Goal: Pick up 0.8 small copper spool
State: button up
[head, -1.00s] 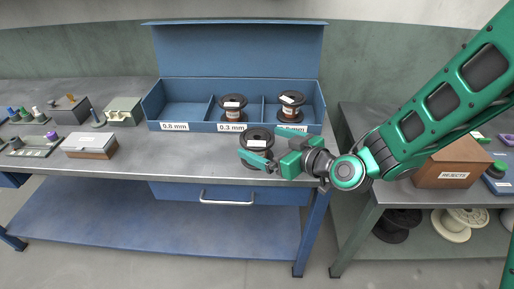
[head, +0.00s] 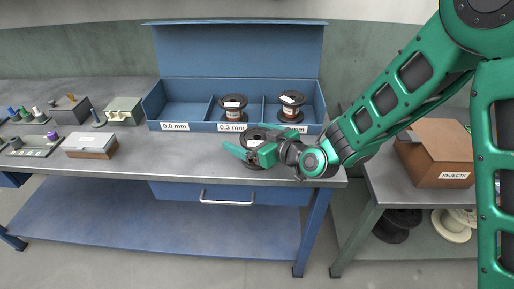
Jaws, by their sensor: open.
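A dark-flanged copper spool (head: 253,134) stands upright on the workbench in front of the blue box, partly hidden behind my gripper. My gripper (head: 232,149) is open, with its green fingers pointing left, low in front of this spool; I cannot tell whether they touch it. The blue box (head: 240,84) has its lid up. Its left compartment, labelled 0.8 mm (head: 174,127), is empty. A spool (head: 233,106) stands in the 0.3 mm middle compartment, and another spool (head: 291,107) stands in the right compartment, whose label is partly covered.
A white-topped box (head: 91,144), trays and small parts stand at the bench's left. A cardboard REJECTS box (head: 441,155) sits on the right bench (head: 382,187). The bench top (head: 160,155) left of my gripper is clear. A drawer handle (head: 228,200) is below.

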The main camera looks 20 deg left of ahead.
jog(key=c, duration=1.5)
jog(key=shift+r, duration=0.1)
jog(key=shift+c, duration=1.1)
jog(key=shift+r, duration=0.1)
